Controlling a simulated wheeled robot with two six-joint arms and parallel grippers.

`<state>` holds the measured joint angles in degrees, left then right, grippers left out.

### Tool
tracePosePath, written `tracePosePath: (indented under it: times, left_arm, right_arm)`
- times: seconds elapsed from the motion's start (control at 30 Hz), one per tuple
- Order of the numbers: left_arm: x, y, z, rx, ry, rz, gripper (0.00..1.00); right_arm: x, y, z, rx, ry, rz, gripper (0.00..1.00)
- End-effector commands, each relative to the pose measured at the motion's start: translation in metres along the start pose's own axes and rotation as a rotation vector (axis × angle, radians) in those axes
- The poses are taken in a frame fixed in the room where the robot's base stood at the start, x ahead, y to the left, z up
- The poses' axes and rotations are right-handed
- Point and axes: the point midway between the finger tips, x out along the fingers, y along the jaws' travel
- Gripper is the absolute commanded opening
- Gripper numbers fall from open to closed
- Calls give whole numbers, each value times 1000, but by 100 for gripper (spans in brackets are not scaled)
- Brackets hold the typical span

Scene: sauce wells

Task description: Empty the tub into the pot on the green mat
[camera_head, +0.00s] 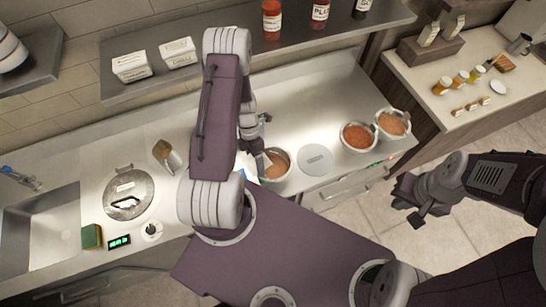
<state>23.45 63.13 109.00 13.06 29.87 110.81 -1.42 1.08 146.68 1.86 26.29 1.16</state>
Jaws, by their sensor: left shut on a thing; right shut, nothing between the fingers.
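My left gripper (252,146) is over the counter, shut on a whitish thing (246,168) that is probably the tub, mostly hidden by my arm. It is close beside a round metal pot (289,168) holding orange-brown sauce. I cannot tell whether the two touch or whether anything is pouring. Little of any green mat can be made out under this pot. Two more metal pots, one with red-orange contents (358,137) and one with lighter orange contents (393,124), stand to the right. My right gripper (420,212) is shut and empty above the floor.
A round grey disc (315,160) lies between the pots. A shelf (300,40) with bottles and boxes overhangs the back. A side counter (425,75) holds jars.

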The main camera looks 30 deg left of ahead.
Motion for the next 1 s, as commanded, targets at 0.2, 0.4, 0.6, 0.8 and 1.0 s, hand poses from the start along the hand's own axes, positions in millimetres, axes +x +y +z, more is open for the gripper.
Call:
tracePosePath:
  times: [0.2,0.4,0.6,0.8,1.0]
  left_arm:
    - [-4,0,8,-15,50,-7,14]
    - [-7,0,12,-33,96,-13,14]
    - [-10,-2,14,-51,143,-20,14]
    - [-11,-2,15,-69,190,-28,14]
    - [-13,-2,17,-86,235,-34,14]
  right_arm:
    - [0,0,0,0,0,0,0]
    - [1,0,0,0,0,0,0]
    - [2,0,0,0,0,0,0]
    - [7,0,1,0,0,0,0]
    - [13,0,1,0,0,0,0]
